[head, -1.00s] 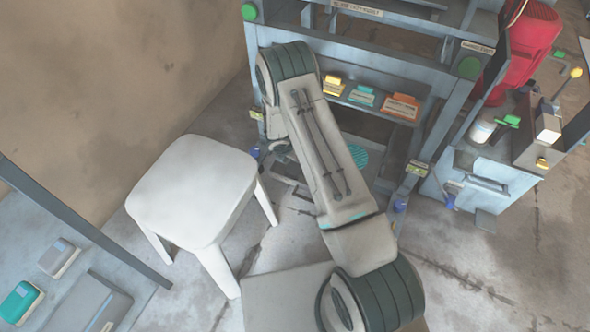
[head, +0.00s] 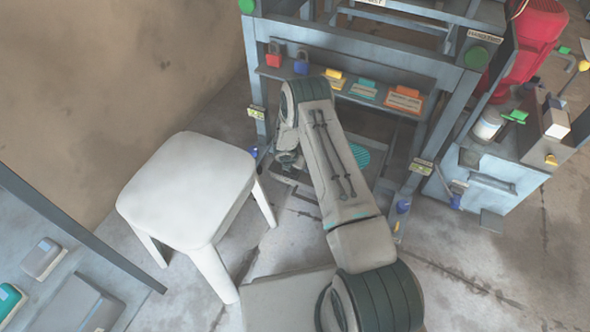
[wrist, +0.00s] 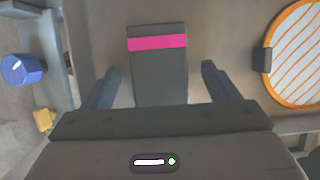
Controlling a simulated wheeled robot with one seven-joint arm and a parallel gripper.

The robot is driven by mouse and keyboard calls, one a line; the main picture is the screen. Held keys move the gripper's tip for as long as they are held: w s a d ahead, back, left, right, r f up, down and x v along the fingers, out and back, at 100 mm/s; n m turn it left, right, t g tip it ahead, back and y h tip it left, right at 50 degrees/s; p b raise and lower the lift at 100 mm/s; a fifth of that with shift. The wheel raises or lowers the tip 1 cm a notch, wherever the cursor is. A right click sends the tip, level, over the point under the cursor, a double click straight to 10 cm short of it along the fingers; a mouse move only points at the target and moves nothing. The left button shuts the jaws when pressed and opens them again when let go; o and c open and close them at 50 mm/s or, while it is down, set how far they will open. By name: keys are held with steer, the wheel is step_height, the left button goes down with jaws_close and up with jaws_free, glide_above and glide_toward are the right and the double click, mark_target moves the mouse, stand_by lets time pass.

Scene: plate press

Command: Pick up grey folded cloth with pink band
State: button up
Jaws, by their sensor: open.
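In the wrist view the grey folded cloth (wrist: 159,77) lies flat, with a pink band (wrist: 157,42) across its far end. My gripper (wrist: 159,80) is open, with one finger on each side of the cloth and gaps between the fingers and its edges. I cannot tell how far above the cloth the fingers are. In the head view my arm reaches toward the low part of the press frame (head: 262,120). The gripper there shows only partly beside my arm, and I cannot make out the cloth.
In the wrist view an orange-rimmed round striped thing (wrist: 298,55) is on the right, and a blue knob (wrist: 20,69) and a yellow piece (wrist: 44,119) are on the left. In the head view a white stool (head: 188,185) stands left of my arm. Locks and tags line a shelf (head: 352,92).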

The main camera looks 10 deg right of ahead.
steer(key=shift+f, duration=0.1)
steer(key=c, duration=1.1)
